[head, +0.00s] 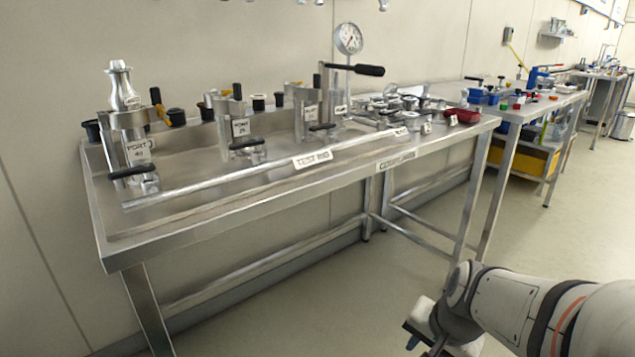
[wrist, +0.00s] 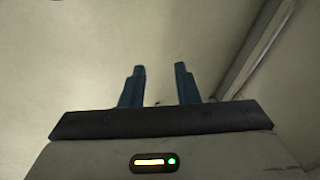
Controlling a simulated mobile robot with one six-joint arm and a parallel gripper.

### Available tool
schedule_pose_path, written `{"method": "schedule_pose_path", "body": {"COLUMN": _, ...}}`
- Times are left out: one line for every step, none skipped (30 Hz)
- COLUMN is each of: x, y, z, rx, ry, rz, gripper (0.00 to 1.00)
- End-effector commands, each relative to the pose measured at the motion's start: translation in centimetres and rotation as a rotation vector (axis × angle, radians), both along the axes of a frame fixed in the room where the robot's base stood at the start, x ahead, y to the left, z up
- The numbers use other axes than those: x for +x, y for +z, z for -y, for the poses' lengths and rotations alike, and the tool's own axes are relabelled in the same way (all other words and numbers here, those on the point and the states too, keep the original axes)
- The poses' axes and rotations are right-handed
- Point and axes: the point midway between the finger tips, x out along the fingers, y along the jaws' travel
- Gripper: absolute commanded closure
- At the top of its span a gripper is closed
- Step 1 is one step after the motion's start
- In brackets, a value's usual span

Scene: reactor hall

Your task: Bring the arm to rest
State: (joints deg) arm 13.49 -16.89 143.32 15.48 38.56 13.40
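My arm (head: 545,310) reaches in from the lower right of the head view, in front of the steel bench and over open floor. Its wrist end is low and partly cut off by the bottom edge. In the wrist view my gripper (wrist: 160,88) shows two blue fingers standing apart with nothing between them. A small light bar on the gripper body glows yellow and green.
A second bench with coloured items and a yellow bin (head: 535,160) stands behind right. The floor (head: 570,225) at right is clear.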

Motion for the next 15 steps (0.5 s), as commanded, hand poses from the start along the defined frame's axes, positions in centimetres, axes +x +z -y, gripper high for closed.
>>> {"method": "schedule_pose_path", "body": {"x": -0.1, "y": 0.0, "z": 0.1, "rx": 0.000, "ry": -0.001, "rz": -0.004, "gripper": 0.72}}
{"method": "schedule_pose_path", "body": {"x": -0.1, "y": -0.1, "z": 0.2, "rx": -0.001, "ry": 0.000, "rz": -0.006, "gripper": 0.72}}
{"method": "schedule_pose_path", "body": {"x": -0.1, "y": 0.1, "z": 0.2, "rx": -0.002, "ry": 0.002, "rz": -0.007, "gripper": 0.72}}
{"method": "schedule_pose_path", "body": {"x": -0.2, "y": 0.3, "z": 0.2, "rx": -0.002, "ry": 0.005, "rz": -0.007, "gripper": 0.72}}
{"method": "schedule_pose_path", "body": {"x": -0.2, "y": 0.7, "z": 0.2, "rx": -0.004, "ry": 0.009, "rz": -0.008, "gripper": 0.72}}
{"method": "schedule_pose_path", "body": {"x": -0.3, "y": 1.4, "z": 0.3, "rx": -0.008, "ry": 0.018, "rz": -0.008, "gripper": 0.72}}
{"method": "schedule_pose_path", "body": {"x": -0.4, "y": 2.1, "z": 0.3, "rx": -0.012, "ry": 0.028, "rz": -0.008, "gripper": 0.72}}
{"method": "schedule_pose_path", "body": {"x": -0.4, "y": 2.9, "z": 0.3, "rx": -0.017, "ry": 0.039, "rz": -0.008, "gripper": 0.72}}
{"method": "schedule_pose_path", "body": {"x": -0.6, "y": 4.2, "z": 0.3, "rx": -0.025, "ry": 0.057, "rz": -0.009, "gripper": 0.72}}
{"method": "schedule_pose_path", "body": {"x": -0.7, "y": 5.2, "z": 0.3, "rx": -0.032, "ry": 0.073, "rz": -0.010, "gripper": 0.72}}
{"method": "schedule_pose_path", "body": {"x": -0.8, "y": 6.3, "z": 0.4, "rx": -0.038, "ry": 0.089, "rz": -0.010, "gripper": 0.72}}
{"method": "schedule_pose_path", "body": {"x": -1.0, "y": 7.9, "z": 0.4, "rx": -0.049, "ry": 0.114, "rz": -0.010, "gripper": 0.72}}
{"method": "schedule_pose_path", "body": {"x": -1.2, "y": 9.0, "z": 0.5, "rx": -0.057, "ry": 0.133, "rz": -0.011, "gripper": 0.72}}
{"method": "schedule_pose_path", "body": {"x": -1.4, "y": 10.1, "z": 0.5, "rx": -0.067, "ry": 0.153, "rz": -0.012, "gripper": 0.72}}
{"method": "schedule_pose_path", "body": {"x": -1.6, "y": 11.5, "z": 0.6, "rx": -0.078, "ry": 0.177, "rz": -0.014, "gripper": 0.72}}
